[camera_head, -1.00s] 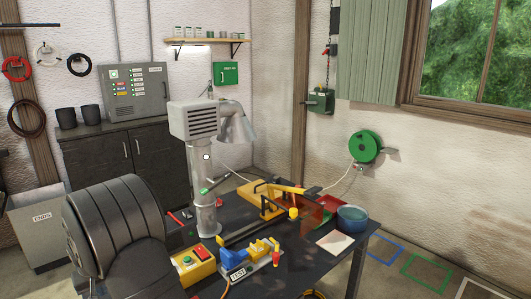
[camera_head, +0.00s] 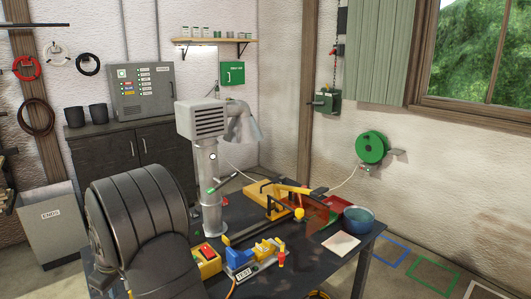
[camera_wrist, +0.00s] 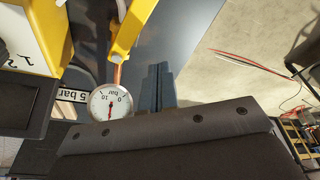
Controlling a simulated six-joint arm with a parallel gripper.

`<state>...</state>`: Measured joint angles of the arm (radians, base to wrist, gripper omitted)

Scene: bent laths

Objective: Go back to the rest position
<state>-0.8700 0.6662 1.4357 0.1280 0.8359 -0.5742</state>
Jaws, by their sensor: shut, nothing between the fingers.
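My gripper shows in the wrist view (camera_wrist: 158,70) as two blue-grey fingers side by side, shut with nothing between them. The dark bolted body (camera_wrist: 190,125) below them is mine. A round pressure gauge (camera_wrist: 109,103) with a red needle shows just left of the fingers. A yellow part (camera_wrist: 130,30) is above it, and a yellow-and-white block (camera_wrist: 30,40) is at the upper left. I cannot make out my gripper in the head view.
The dark workbench (camera_head: 330,262) holds a yellow clamp fixture (camera_head: 285,192), a blue bowl (camera_head: 357,219), a pale square sheet (camera_head: 341,244), a yellow button box (camera_head: 208,262) and a TEST unit (camera_head: 243,272). A grey hooded column (camera_head: 207,170) stands tall.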

